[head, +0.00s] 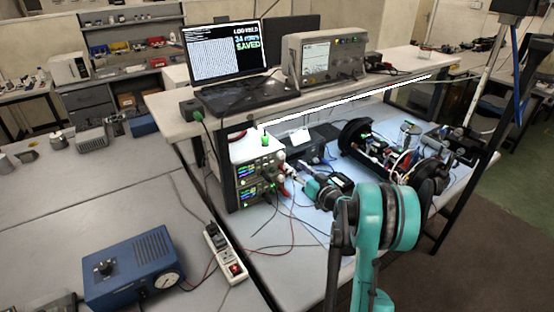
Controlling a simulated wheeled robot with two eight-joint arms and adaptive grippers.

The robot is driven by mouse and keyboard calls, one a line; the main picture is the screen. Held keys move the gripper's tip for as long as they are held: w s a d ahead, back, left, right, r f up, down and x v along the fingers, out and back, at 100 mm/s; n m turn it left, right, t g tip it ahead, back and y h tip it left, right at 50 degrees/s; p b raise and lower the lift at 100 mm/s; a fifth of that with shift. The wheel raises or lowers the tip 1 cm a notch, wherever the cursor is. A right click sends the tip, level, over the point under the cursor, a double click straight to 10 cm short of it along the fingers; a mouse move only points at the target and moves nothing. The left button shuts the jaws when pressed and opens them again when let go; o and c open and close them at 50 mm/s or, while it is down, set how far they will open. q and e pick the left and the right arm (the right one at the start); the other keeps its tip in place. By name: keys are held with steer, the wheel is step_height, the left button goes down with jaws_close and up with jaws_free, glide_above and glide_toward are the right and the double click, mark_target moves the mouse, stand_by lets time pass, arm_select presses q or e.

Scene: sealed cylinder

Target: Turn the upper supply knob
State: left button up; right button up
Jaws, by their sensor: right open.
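Two stacked power supplies stand under the shelf at the centre of the bench, with lit displays on their fronts. My right arm reaches in from the bottom right, and my right gripper (291,175) is open just to the right of the supply fronts, close to the knobs. The fingertips are small here, and I cannot tell whether they touch a knob. My left gripper is out of view.
Red and black leads hang from the supplies onto the bench. An opened cylinder assembly (385,155) with black end rings lies to the right. A laptop (226,55) and an oscilloscope (325,60) stand on the shelf above. A blue box with a gauge (135,270) and a power strip (226,255) lie left.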

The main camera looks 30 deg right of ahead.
mark_target(283, 156)
steer(key=w, duration=0.7)
steer(key=shift+a+b, duration=0.25)
steer(key=shift+b, duration=0.15)
jaws_close()
